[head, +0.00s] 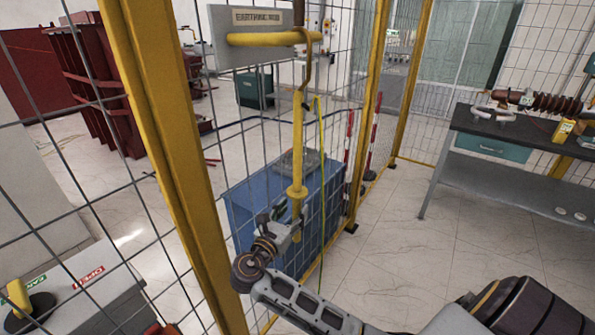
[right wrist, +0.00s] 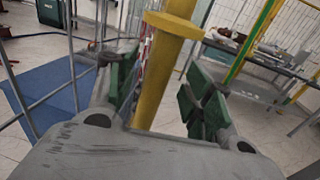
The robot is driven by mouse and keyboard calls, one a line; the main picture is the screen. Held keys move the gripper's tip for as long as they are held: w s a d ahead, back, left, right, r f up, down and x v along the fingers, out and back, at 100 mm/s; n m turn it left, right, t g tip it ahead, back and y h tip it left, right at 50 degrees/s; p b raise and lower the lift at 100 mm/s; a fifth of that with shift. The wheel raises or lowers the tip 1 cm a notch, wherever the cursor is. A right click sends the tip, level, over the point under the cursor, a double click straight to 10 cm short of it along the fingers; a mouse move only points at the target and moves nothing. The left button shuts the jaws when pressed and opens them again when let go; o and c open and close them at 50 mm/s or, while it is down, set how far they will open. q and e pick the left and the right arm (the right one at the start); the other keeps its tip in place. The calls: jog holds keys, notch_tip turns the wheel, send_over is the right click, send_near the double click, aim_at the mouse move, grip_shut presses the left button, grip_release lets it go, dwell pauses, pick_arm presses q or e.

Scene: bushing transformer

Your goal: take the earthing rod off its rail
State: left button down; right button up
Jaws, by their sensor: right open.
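The yellow earthing rod (head: 297,150) hangs upright by its dark hooked top from the yellow rail (head: 262,39). The rail is fixed to a grey plate labelled "EARTHING ROD" (head: 222,22) on the mesh fence. A round collar sits low on the rod. My right gripper (head: 287,218) is at the rod's lower grip, below the collar. In the right wrist view the yellow rod (right wrist: 167,65) stands between the green-padded fingers of the open gripper (right wrist: 160,90). I cannot tell whether a pad touches it. A green-yellow cable (head: 322,160) hangs beside the rod. My left gripper is not in view.
The mesh fence with yellow posts (head: 170,140) stands around the rod. A blue cabinet (head: 250,215) is behind it. A workbench (head: 510,135) with a brown bushing (head: 555,103) stands at the right. A grey box with an "OPEN" label (head: 88,277) is at lower left. The floor at right is clear.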

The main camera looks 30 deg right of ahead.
aim_at(295, 208)
jog(key=shift+x, duration=1.65)
jog(key=shift+c, duration=0.2)
grip_shut()
